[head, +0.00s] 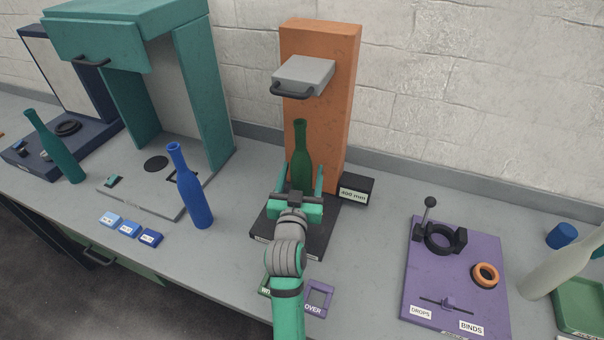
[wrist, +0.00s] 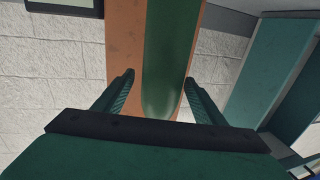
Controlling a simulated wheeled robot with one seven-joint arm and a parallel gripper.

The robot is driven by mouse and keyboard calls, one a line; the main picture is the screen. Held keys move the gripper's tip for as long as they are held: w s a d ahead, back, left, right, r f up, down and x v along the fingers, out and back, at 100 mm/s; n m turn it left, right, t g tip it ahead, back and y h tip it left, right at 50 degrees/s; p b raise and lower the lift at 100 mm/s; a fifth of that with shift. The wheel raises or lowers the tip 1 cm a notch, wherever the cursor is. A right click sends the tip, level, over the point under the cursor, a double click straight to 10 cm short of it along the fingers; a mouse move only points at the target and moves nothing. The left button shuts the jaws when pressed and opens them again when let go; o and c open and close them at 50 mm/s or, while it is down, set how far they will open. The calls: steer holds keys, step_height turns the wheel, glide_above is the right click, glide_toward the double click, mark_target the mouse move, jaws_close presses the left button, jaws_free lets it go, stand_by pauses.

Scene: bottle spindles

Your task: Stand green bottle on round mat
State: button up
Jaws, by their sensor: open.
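The dark green bottle (head: 302,150) stands upright on the black base of the orange column, its lower part hidden by my gripper. My gripper (head: 302,178) is open, with one finger on each side of the bottle. In the wrist view my gripper (wrist: 160,78) has the green bottle (wrist: 170,60) between its fingers, with a gap visible on each side. A flat black disc (head: 156,163), which looks like the round mat, lies on the grey base plate of the teal frame at the left; nothing stands on it.
The orange column (head: 325,100) with a grey handled block (head: 303,76) rises behind the bottle. A teal bottle (head: 57,150) is farther left. A purple board (head: 425,280) lies right.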

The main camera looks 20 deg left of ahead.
steer(key=s+d, duration=0.2)
steer(key=s, duration=0.9)
steer(key=shift+s, duration=0.4)
steer(key=shift+d, duration=0.1)
